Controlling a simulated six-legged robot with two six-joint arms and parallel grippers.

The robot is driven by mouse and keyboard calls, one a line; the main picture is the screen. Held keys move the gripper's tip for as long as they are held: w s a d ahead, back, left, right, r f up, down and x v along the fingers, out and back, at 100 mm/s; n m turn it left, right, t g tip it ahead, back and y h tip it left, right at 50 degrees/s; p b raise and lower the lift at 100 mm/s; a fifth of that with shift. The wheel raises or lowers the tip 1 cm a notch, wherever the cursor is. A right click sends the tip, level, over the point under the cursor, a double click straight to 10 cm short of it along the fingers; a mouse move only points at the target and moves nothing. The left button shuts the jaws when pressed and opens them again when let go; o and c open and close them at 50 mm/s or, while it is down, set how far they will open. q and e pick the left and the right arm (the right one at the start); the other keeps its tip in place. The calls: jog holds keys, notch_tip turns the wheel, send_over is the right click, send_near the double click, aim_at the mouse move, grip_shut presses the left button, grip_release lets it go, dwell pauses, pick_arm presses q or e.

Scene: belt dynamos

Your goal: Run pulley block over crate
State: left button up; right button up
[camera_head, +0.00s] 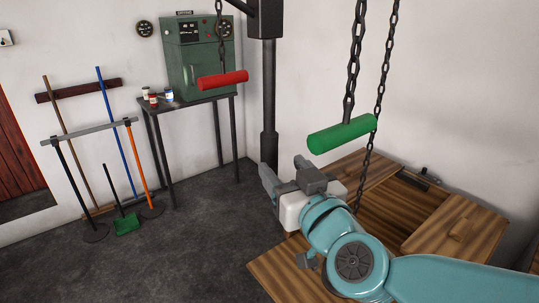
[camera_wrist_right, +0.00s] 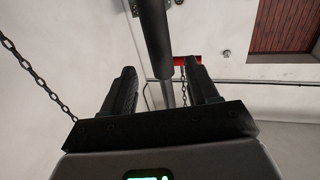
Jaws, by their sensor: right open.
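A wooden crate (camera_head: 455,232) sits at the lower right in the head view, with a recessed darker section between lighter boards; my right arm hides part of it. A red handle (camera_head: 223,80) hangs on a chain at upper middle, and a green handle (camera_head: 342,134) hangs on a chain nearer, above the crate's left part. No pulley block can be made out. My right gripper (camera_head: 290,178) is open and empty, left of and below the green handle. In the right wrist view its fingers (camera_wrist_right: 162,88) stand apart, with the red handle (camera_wrist_right: 187,61) farther behind them.
A dark post (camera_head: 268,100) stands behind my right gripper. A green control cabinet (camera_head: 195,55) and small jars stand on a dark table (camera_head: 190,101). A tool rack (camera_head: 100,130) with brooms is at the left. The floor (camera_head: 190,245) at the front left is clear.

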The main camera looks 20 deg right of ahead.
aim_at(273, 155)
jog(key=w, duration=0.7)
jog(key=shift+w+a, duration=0.15)
jog(key=shift+a, duration=0.15)
